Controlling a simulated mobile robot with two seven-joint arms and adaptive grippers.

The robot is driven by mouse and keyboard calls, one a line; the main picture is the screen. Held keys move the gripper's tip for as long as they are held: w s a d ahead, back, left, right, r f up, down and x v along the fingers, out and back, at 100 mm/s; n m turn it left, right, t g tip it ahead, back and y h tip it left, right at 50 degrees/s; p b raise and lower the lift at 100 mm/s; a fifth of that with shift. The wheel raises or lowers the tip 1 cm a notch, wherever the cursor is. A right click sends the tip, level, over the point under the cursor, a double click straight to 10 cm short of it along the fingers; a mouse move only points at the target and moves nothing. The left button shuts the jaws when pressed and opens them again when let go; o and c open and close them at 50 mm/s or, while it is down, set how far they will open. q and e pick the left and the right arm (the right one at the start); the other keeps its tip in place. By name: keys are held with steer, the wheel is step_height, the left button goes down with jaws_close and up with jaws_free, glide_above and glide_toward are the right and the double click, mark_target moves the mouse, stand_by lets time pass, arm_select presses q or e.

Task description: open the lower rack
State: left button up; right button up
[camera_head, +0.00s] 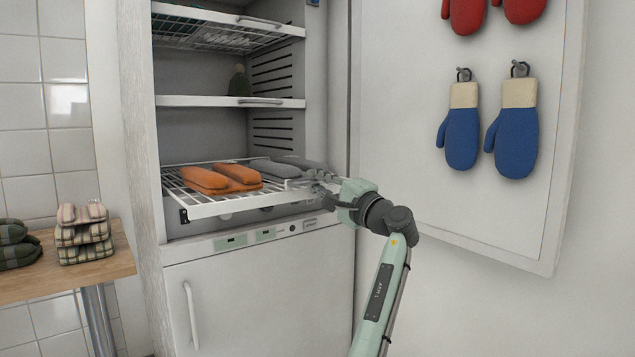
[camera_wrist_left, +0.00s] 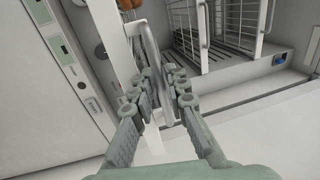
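The lower rack (camera_head: 235,204) is a white wire shelf in the tall drying cabinet, and its front edge stands out past the cabinet frame. Orange mittens (camera_head: 222,180) lie on it, with grey ones (camera_head: 272,168) beside them. My left gripper (camera_head: 318,184) is at the right end of the rack's front rail. In the left wrist view, the gripper (camera_wrist_left: 162,82) has its fingers on both sides of a grey looped handle (camera_wrist_left: 151,45) and looks shut on it. The handle is mostly hidden by the gripper in the head view. My right gripper is not in view.
A middle shelf (camera_head: 200,101) and an upper rack (camera_head: 220,32) sit above. The open cabinet door (camera_head: 410,120), with blue mittens (camera_head: 462,135) hung on it, stands at right. A wooden table (camera_head: 110,262) with folded plaid items is at left.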

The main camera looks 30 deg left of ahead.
arm_select(q)
steer(key=v, duration=1.2)
steer(key=shift+r, duration=0.1)
steer(key=shift+s, duration=0.1)
